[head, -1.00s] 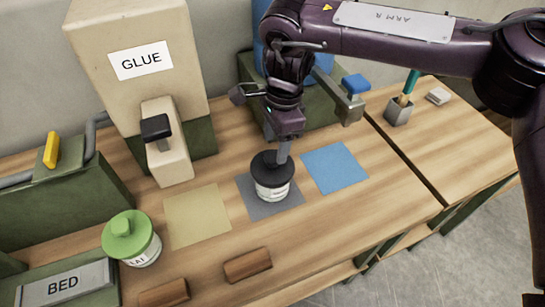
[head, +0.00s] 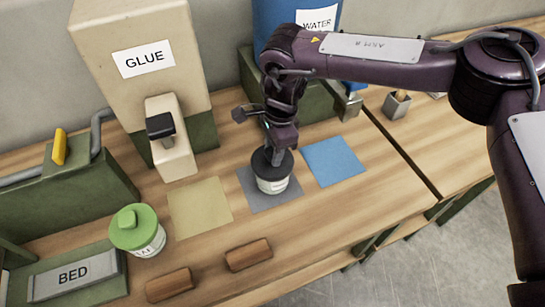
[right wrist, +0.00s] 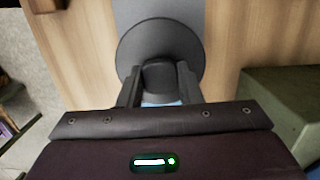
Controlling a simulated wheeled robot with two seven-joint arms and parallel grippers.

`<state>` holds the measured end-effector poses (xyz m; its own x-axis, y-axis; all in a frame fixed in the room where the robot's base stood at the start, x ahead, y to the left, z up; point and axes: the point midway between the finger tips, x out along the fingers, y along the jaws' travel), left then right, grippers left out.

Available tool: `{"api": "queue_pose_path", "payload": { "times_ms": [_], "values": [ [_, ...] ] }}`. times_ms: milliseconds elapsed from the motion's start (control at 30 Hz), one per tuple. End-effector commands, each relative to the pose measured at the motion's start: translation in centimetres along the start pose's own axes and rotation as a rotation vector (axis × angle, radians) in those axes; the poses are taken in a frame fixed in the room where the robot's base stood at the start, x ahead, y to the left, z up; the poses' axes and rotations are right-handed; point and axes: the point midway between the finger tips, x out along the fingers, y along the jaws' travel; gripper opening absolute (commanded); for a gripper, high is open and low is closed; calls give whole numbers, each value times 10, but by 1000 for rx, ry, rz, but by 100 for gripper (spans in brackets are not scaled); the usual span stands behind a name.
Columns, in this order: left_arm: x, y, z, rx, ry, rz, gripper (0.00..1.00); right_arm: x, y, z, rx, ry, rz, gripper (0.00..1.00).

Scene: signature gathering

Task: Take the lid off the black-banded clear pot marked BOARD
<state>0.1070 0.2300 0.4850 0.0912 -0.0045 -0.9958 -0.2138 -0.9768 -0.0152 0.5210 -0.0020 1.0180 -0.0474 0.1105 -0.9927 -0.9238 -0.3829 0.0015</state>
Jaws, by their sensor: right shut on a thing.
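The clear pot (head: 274,186) has a dark lid (head: 259,160) and a pale label whose text I cannot read. It stands upright on the grey mat (head: 288,200). My right gripper (head: 276,158) comes down from above and is shut on the lid's knob. In the right wrist view the dark round lid (right wrist: 160,32) shows, with its knob (right wrist: 158,76) between the two fingers. The lid appears to sit on the pot; I see no gap. The fingers hide part of the lid in the head view. My left gripper is not in view.
A green-lidded pot (head: 137,230) stands at the left, near the BED plate (head: 75,276). A yellow mat (head: 200,207) and a blue mat (head: 334,161) flank the grey one. GLUE (head: 140,85) and WATER (head: 270,30) dispensers stand behind. Two wooden blocks (head: 249,255) lie in front.

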Motion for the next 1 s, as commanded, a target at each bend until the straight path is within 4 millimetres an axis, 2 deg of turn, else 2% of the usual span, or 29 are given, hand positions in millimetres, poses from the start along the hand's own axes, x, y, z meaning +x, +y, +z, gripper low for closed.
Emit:
{"api": "queue_pose_path", "payload": {
  "times_ms": [367,567,767,1000],
  "values": [
    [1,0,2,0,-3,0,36,-2,0,0,0,0,-1,10],
    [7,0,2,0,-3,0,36,-17,-2,2,0,-1,-4,10],
    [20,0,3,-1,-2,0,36,-57,-2,7,0,1,-8,10],
    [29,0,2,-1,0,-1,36,-130,-1,16,0,3,-8,10]
  ]
}}
